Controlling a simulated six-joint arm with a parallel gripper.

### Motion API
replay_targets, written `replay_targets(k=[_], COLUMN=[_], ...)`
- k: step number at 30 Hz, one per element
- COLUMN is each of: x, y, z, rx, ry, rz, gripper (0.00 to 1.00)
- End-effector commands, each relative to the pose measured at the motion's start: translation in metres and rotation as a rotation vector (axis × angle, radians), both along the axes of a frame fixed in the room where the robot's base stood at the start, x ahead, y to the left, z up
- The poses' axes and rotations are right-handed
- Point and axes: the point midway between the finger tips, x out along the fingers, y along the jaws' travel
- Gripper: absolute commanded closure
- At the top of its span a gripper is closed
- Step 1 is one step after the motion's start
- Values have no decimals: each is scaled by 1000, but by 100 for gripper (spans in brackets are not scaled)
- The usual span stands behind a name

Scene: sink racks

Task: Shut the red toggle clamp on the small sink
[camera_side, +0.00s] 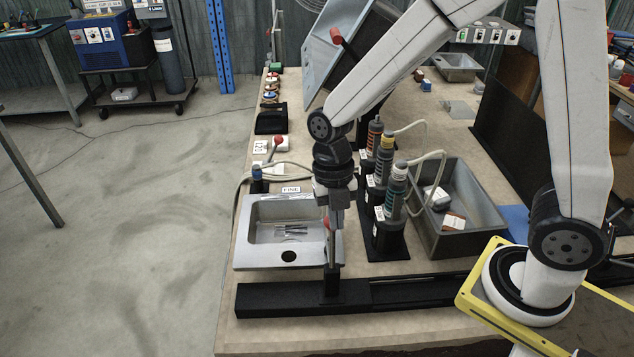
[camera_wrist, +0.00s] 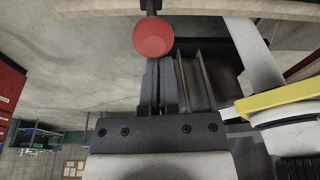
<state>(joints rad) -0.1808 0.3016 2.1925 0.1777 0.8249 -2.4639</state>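My gripper (camera_side: 332,262) points down at the sink's right edge, above a black rail. A red knob (camera_side: 327,222) shows close beside my fingers, partly hidden. In the wrist view a round red knob (camera_wrist: 153,37) on a dark stem is in front of my gripper (camera_wrist: 160,62). My fingers look closed together, with no object visible between them. Whether they touch the knob cannot be told. The clamp's base is hidden.
Labelled bottles in black holders (camera_side: 391,238) stand just right of my gripper, with pale hoses. A larger grey sink (camera_side: 455,247) is further right. The black rail (camera_side: 270,300) runs along the front. Another red-knobbed piece (camera_side: 278,140) is behind the small sink.

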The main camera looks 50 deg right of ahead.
Motion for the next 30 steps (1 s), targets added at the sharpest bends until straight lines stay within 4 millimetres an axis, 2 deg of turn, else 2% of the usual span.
replay_targets(k=[1, 5, 17, 30], x=[8, 3, -28, 9], y=[-7, -2, 20, -13], z=[1, 5, 24, 59], rx=[-13, -11, 0, 1], ry=[-33, -32, -5, -4], rz=[0, 0, 3, -4], gripper=[100, 100, 100, 100])
